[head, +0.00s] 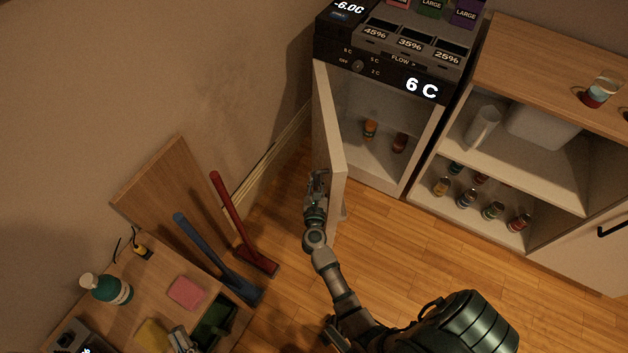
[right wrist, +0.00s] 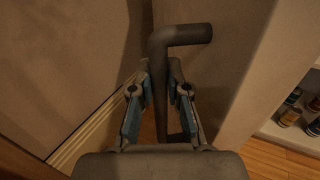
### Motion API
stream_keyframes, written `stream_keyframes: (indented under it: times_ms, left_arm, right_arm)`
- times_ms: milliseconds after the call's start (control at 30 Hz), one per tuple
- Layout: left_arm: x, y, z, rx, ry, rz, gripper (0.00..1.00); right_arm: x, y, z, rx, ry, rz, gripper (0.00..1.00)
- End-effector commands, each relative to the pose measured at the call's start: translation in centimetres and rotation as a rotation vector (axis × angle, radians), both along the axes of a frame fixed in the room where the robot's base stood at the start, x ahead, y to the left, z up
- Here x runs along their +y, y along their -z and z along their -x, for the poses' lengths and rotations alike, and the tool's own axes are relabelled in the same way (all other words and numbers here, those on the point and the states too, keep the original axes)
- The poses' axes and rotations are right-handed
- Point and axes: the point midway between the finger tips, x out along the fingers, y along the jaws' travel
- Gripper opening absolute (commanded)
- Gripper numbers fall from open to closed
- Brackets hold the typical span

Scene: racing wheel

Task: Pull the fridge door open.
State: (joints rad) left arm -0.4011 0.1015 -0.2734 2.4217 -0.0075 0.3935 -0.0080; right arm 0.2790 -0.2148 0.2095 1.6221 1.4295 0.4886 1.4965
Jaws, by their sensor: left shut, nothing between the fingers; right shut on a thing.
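The fridge (head: 372,160) stands at the top centre of the head view, under a panel reading 6 C. Its pale door (head: 331,135) stands wide open, swung out to the left. An orange-capped jar and a red one show inside. My right gripper (head: 317,183) is at the door's outer face. In the right wrist view its fingers are shut on the dark bent handle (right wrist: 180,35), whose top end turns to the right. My left gripper (head: 182,338) is low at the left of the head view, over the workbench, shut and empty.
A workbench (head: 150,290) at lower left holds a green bottle, a pink sponge and a yellow cloth. A red and a blue long-handled tool (head: 232,210) stand beside it. Shelves (head: 500,165) with jars stand right of the fridge.

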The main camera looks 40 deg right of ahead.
Motion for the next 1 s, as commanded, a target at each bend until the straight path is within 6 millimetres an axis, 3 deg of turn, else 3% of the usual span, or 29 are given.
stream_keyframes:
  times_ms: [533,567,600,1000]
  left_arm:
    - [0.4,-0.2,0.0,-0.024,-0.001,0.012,0.00]
    - [0.4,-0.2,0.0,-0.024,-0.001,0.012,0.00]
    - [0.4,-0.2,0.0,-0.024,-0.001,0.012,0.00]
    - [0.4,-0.1,0.2,-0.021,0.000,0.012,0.00]
  right_arm:
    - [-0.1,-0.6,-0.4,-0.006,0.026,0.010,0.00]
    - [-0.1,-0.6,-0.4,-0.007,0.025,0.011,0.23]
    - [0.0,-0.6,-0.4,-0.006,0.025,0.010,0.27]
    - [1.1,-0.2,0.7,0.000,0.022,0.006,0.27]
